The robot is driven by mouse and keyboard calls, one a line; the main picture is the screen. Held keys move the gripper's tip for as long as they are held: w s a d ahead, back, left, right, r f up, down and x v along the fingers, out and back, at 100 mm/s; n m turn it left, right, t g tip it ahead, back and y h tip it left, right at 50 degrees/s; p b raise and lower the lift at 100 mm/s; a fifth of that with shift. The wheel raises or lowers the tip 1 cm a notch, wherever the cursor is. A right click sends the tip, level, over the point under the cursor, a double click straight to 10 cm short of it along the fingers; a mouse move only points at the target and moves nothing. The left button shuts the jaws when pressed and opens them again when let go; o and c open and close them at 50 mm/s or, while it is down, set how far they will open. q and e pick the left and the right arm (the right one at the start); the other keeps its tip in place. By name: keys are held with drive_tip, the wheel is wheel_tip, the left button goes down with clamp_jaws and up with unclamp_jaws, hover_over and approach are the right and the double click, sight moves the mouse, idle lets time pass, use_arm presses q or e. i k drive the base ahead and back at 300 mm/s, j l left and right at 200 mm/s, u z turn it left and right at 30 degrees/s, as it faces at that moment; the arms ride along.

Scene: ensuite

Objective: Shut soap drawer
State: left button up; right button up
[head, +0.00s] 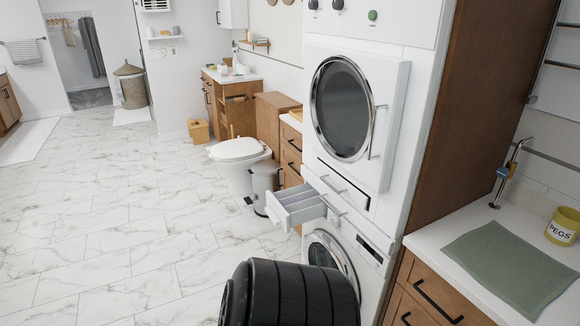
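The soap drawer (296,206) is a white, divided tray. It sticks out to the left from the front of the white laundry stack, between the upper machine (385,130) and the lower machine (369,277). Its compartments show from above and look empty. The upper machine's round door is closed, with a metal handle on its right. The lower machine's round door (325,252) is partly hidden by a black ribbed shape at the bottom centre. Neither of my grippers is in view.
Open marble floor (130,225) lies to the left of the drawer. A pedal bin (266,183) and a toilet (240,160) stand beyond it. At right, a counter (425,239) holds a green mat (515,258) and a yellow pegs pot (563,228).

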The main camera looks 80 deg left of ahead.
sight(295, 205)
drive_tip(key=u, duration=2.85)
